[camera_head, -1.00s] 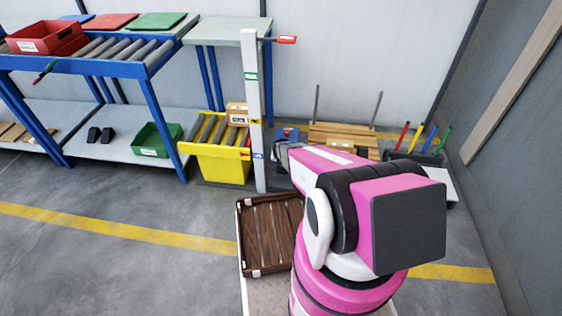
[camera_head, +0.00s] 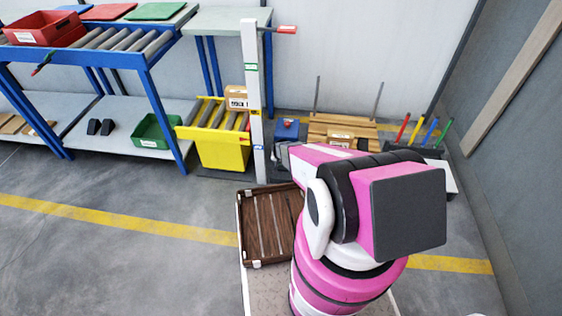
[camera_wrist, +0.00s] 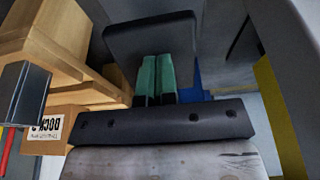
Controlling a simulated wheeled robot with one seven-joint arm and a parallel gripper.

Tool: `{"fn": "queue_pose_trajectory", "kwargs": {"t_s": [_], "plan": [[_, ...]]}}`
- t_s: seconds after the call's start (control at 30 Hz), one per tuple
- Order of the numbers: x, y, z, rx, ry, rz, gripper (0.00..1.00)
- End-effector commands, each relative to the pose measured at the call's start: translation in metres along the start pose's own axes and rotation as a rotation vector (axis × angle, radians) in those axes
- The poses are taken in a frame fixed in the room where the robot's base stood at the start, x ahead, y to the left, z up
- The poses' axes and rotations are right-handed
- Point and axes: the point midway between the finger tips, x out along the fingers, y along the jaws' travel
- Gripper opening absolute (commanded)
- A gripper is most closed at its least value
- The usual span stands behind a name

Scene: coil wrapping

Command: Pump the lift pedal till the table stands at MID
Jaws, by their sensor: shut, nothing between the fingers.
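The yellow lift table (camera_head: 222,152) with rollers stands left of a white post (camera_head: 249,90). The post has green, yellow and blue marks; their lettering is too small to read. A red pointer (camera_head: 243,139) on the table's side is between the yellow and blue marks, nearer the blue. In the wrist view, my gripper (camera_wrist: 156,62) is shut, its green fingers together and empty. Their tips meet or overlap a dark plate (camera_wrist: 150,35), which looks like the pedal; contact is unclear. In the head view my arm hides most of the pedal area.
A blue unit (camera_head: 286,131) with a red knob stands right of the post. Wooden pallets (camera_head: 345,126) and a cardboard box (camera_wrist: 45,130) are close beside my gripper. A brown crate (camera_head: 244,235) is in front. Grey floor at left is open.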

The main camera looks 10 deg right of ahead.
Motion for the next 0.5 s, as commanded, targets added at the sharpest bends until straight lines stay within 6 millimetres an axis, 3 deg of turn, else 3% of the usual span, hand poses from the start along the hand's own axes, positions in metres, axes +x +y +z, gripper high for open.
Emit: {"fn": "queue_pose_trajectory", "kwargs": {"t_s": [0.27, 0.5], "plan": [[-0.007, 0.002, 0.000, 0.000, -0.003, 0.001, 0.00], [-0.038, 0.007, -0.003, -0.001, -0.001, 0.000, 0.00]]}}
